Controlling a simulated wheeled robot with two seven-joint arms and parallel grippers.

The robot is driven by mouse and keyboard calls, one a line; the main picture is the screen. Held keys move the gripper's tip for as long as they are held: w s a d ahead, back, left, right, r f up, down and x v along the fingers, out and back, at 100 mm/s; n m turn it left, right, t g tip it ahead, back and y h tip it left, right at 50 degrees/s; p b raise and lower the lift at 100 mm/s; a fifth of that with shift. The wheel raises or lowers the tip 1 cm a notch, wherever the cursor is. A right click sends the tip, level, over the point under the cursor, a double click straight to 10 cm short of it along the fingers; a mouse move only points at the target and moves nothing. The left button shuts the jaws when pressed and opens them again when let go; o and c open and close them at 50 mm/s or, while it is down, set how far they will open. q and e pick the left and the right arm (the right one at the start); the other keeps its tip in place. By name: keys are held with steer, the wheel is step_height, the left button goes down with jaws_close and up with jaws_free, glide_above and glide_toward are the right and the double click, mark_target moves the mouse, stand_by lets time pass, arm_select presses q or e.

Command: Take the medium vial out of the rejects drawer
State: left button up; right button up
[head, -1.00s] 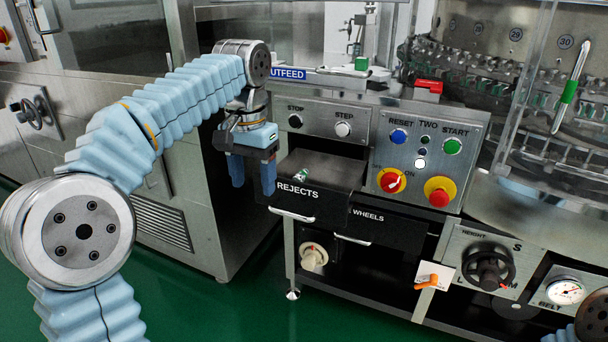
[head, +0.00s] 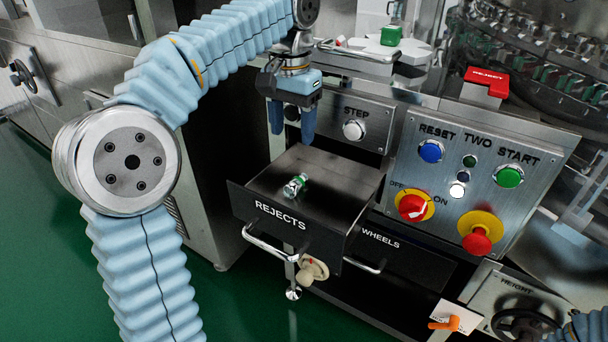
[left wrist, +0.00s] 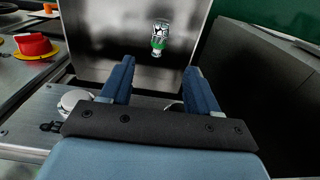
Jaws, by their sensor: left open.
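The rejects drawer (head: 330,178) is pulled open, with its front panel labelled REJECTS and a bar handle. One small vial (head: 295,186) with a green band lies on its side on the drawer floor, near the front. It also shows in the left wrist view (left wrist: 159,38), beyond the fingertips. Its size class cannot be told. My left gripper (head: 292,132) points down with its blue fingers apart and empty, above the back left part of the drawer. In the left wrist view the open fingers (left wrist: 159,66) also show. My right gripper is not in view.
A control panel with a red knob (head: 412,207), a red emergency button (head: 477,240) and a STEP button (head: 353,130) stands behind and right of the drawer. The wheels drawer (head: 420,262) sits lower right. A red reject block (head: 487,82) stands on top.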

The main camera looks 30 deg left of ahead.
arm_select(q)
steer(key=b, duration=0.2)
glide_above(295, 181)
step_height(295, 181, down, 8)
steer(key=shift+s+r, duration=0.1)
step_height(295, 181, down, 6)
steer(key=shift+r+b, duration=0.15)
steer(key=shift+b, duration=0.65)
steer(key=shift+c, duration=0.4)
steer(key=c, duration=1)
steer(key=shift+c, duration=0.2)
